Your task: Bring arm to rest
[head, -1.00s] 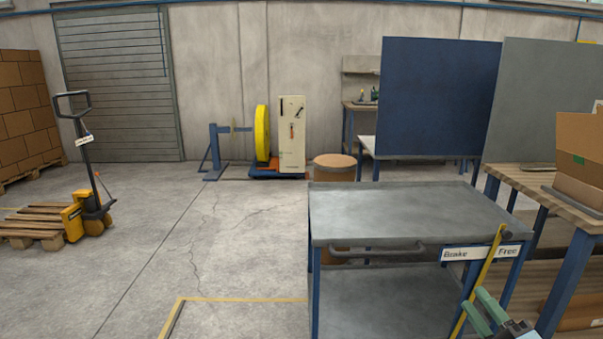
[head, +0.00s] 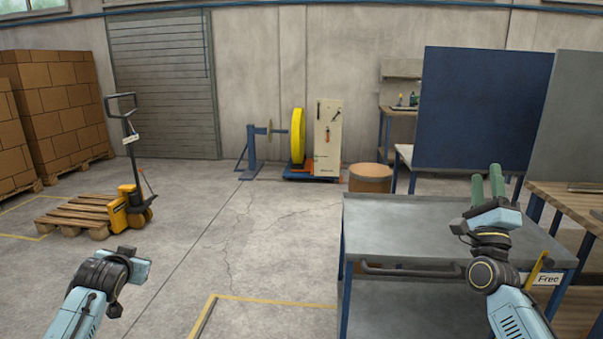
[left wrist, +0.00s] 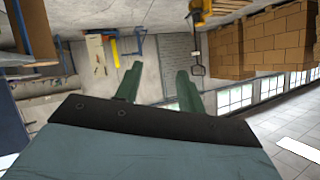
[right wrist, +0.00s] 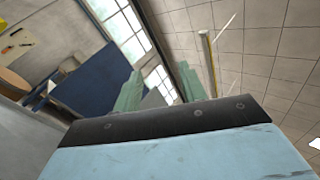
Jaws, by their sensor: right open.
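My right gripper (head: 488,185) is raised over the right part of the grey cart in the head view, its two green fingers pointing up and apart. It looks empty; in the right wrist view its fingers (right wrist: 160,85) stand apart with nothing between them. My left arm comes in at the lower left of the head view, over bare floor, and its fingers are hidden there. In the left wrist view the left gripper (left wrist: 158,82) has its green fingers apart and empty.
The metal cart (head: 390,225) with its dark handle (head: 410,271) stands below my right arm. A "Free" label (head: 548,279) and yellow lever (head: 538,268) are at its right. A wooden bench (head: 570,205) is further right. The floor (head: 180,260) between the arms is open.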

